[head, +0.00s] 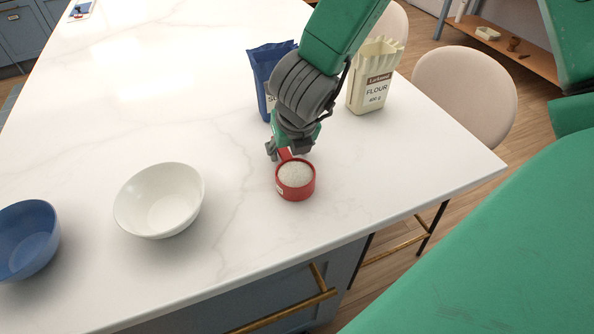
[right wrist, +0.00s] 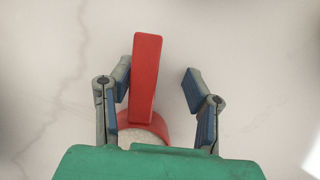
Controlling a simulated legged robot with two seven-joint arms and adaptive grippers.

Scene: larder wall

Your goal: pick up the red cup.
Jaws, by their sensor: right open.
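The red cup (head: 296,190) stands upright on the white counter, filled with a white grainy substance. Its handle points away toward the back, under my right gripper. My right gripper (head: 290,150) is just behind the cup's bowl, over the handle. In the right wrist view, the red handle (right wrist: 145,80) lies between the two open fingers of my right gripper (right wrist: 158,88), closer to the left finger. A gap shows between the handle and the right finger. The cup's bowl (right wrist: 150,122) is partly hidden by the gripper body. My left gripper is not in view.
A white bowl (head: 158,200) and a blue bowl (head: 26,240) stand to the left on the white counter (head: 130,110). A blue bag (head: 262,75) and a cream flour bag (head: 372,80) stand behind my right gripper. The counter's front edge is near the cup.

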